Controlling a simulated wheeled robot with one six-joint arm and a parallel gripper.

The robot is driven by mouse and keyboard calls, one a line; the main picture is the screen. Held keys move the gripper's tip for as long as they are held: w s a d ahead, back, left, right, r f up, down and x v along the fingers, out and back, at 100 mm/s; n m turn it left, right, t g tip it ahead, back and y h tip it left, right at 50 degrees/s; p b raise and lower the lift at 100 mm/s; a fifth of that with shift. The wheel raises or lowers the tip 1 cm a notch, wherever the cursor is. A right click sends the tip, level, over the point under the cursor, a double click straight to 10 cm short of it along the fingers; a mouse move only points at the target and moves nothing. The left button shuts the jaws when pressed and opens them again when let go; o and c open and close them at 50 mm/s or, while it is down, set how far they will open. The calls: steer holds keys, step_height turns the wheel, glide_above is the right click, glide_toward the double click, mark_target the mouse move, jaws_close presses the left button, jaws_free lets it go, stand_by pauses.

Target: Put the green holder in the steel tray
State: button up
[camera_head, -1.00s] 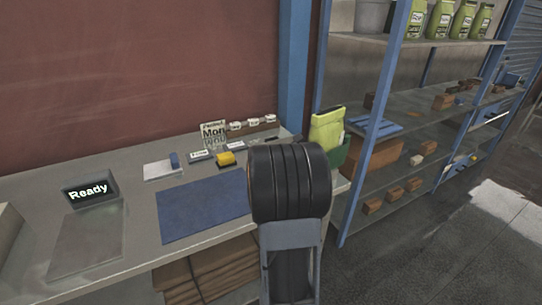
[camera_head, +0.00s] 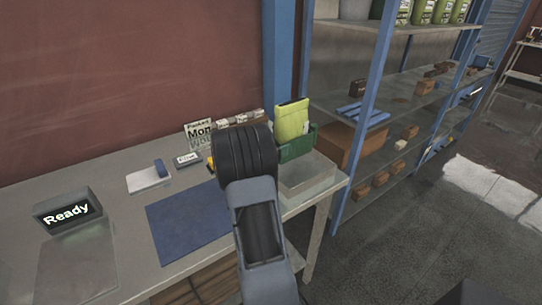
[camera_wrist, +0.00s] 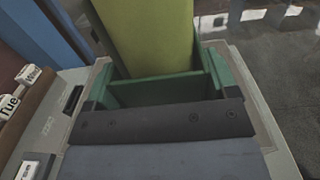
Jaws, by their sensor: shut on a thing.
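The green holder (camera_head: 299,143) is an open-topped box with a yellow-green packet (camera_head: 291,120) standing in it. In the head view it is at the bench's right end, over the back part of the steel tray (camera_head: 312,184). In the wrist view the holder (camera_wrist: 155,89) lies within the outline of the tray's rim (camera_wrist: 254,100). I cannot tell whether it touches the tray floor. My gripper (camera_wrist: 160,120) is shut on the holder's near wall, its dark plate across it. In the head view my arm hides the gripper.
A blue mat (camera_head: 195,222) and a "Ready" display (camera_head: 67,211) are on the bench (camera_head: 140,265). Small day blocks (camera_wrist: 12,103) stand left of the tray. A blue-framed shelf (camera_head: 369,110) stands close to the right.

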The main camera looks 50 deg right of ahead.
steer(key=w+f, duration=0.2)
steer(key=f, duration=0.1)
steer(key=shift+w+a+f, duration=0.15)
steer(key=shift+w, duration=0.2)
step_height(320, 180, down, 2)
steer(key=shift+w+f+p, duration=0.1)
steer(key=shift+w+p, duration=0.05)
steer(key=shift+p, duration=0.15)
steer(key=shift+f, duration=0.55)
steer(key=shift+f, duration=0.1)
